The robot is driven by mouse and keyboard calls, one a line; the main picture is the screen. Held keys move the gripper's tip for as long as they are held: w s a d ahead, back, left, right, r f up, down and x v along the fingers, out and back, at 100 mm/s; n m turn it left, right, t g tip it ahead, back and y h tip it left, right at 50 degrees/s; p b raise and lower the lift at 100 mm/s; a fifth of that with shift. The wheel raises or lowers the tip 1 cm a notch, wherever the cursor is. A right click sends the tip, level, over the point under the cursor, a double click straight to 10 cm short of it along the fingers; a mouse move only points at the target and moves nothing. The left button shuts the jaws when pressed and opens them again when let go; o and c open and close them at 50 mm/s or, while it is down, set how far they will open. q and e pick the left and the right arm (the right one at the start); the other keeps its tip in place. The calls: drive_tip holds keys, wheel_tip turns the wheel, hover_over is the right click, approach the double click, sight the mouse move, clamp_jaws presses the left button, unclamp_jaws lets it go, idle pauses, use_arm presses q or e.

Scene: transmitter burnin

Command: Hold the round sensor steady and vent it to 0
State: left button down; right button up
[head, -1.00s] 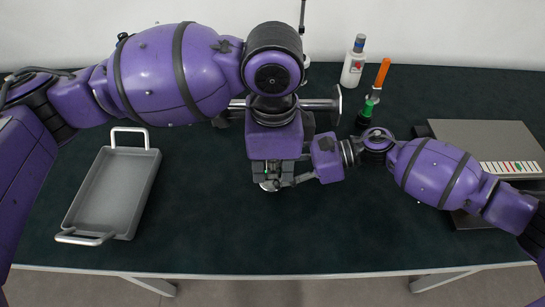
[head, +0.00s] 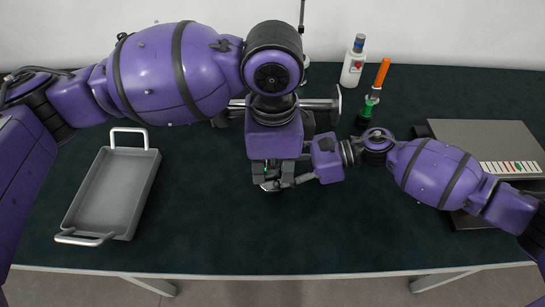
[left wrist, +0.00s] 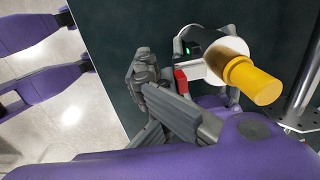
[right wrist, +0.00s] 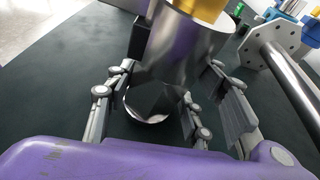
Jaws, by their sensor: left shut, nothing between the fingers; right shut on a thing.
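The round sensor is a silver and white body (left wrist: 198,62) with a yellow cap (left wrist: 252,82), a small green display and a red part (left wrist: 181,80) on its side. In the right wrist view its shiny metal body (right wrist: 178,55) stands between the fingers of my right gripper (right wrist: 158,95), which is shut on it. My left gripper (left wrist: 145,68) is shut and empty, its fingertips close beside the sensor near the red part; I cannot tell whether they touch it. In the head view my left gripper (head: 271,178) and the arms hide most of the sensor.
A grey tray (head: 72,208) with two handles lies at the left. A metal flanged post (right wrist: 278,57) is close by. The front table is clear.

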use_arm(q)
drive_tip(key=shift+s, duration=0.65)
idle(0.8)
drive_tip(key=c, duration=2.5)
unclamp_jaws()
drive_tip(key=o, duration=0.5)
drive_tip(key=shift+r, duration=0.1)
drive_tip(key=shift+r, duration=2.4)
